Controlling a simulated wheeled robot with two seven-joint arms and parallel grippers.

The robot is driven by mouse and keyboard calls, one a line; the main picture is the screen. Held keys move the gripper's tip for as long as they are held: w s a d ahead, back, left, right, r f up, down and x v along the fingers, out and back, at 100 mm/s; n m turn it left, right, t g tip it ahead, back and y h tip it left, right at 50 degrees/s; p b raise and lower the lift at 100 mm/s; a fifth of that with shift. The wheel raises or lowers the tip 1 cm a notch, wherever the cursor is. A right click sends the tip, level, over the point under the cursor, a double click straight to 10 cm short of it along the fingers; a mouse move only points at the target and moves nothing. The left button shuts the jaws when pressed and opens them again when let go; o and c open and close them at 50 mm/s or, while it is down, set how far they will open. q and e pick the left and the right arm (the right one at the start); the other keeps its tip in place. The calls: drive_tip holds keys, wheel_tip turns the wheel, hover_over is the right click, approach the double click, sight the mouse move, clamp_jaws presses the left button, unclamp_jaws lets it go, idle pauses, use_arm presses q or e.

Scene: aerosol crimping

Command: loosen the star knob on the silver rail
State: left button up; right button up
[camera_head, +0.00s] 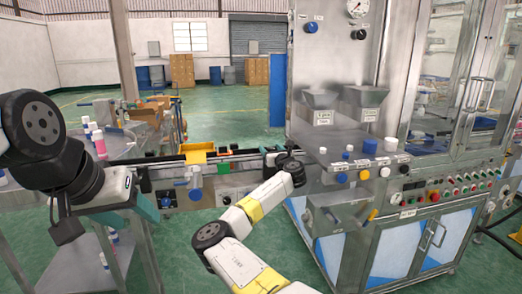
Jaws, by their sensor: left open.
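A silver rail (222,166) runs across the middle, from my left arm to the steel machine. I cannot tell whether either is star-shaped. My left gripper (147,208), with teal fingers, is at the rail's left end, just left of the blue knobs and apart from them. It is open and seems empty.
The steel machine (352,150) with hoppers, knobs and buttons stands at right. Bottles with pink and blue (98,141) stand on a left-hand table. Green floor (232,125) is clear behind.

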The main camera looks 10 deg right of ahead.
drive_tip(key=s, duration=0.7)
drive_tip(key=shift+s+d, duration=0.4)
drive_tip(key=shift+s, duration=0.15)
